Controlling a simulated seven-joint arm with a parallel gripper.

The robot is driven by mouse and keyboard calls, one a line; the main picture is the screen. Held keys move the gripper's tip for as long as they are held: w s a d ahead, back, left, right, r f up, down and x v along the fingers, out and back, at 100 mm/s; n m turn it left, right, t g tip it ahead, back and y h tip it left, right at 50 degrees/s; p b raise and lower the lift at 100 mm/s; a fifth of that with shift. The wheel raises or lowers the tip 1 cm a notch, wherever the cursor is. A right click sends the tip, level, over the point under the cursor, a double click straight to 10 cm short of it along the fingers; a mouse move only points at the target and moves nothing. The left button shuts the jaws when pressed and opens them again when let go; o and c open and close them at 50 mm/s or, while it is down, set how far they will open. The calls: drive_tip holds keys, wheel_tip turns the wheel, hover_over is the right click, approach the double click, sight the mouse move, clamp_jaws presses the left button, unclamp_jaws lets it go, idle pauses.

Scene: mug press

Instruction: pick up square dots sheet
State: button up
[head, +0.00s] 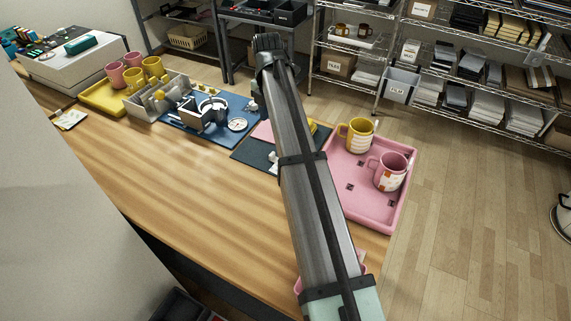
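I cannot make out a sheet with square dots for certain. A small pale sheet or stack of sheets (69,119) with faint marks lies at the left of the wooden table (190,190), its pattern too small to read. A pink flat piece (262,131) and a yellow one (322,131) show on either side of my arm, by a dark mat (250,154), partly hidden. My arm rises through the middle of the view; my gripper's fingers do not show.
A blue mat (180,119) holds a white-and-black press (203,112). A pink tray (368,213) holds a yellow mug (356,136) and a pink mug (388,172), both with printed patterns. A yellow tray (97,100) with several mugs stands at the left.

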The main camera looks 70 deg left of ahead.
sight(273, 153)
drive_tip(key=shift+n, duration=0.5)
drive_tip(key=f, duration=1.4)
drive_tip(key=shift+d, duration=0.2)
drive_tip(key=shift+r, duration=0.1)
clamp_jaws()
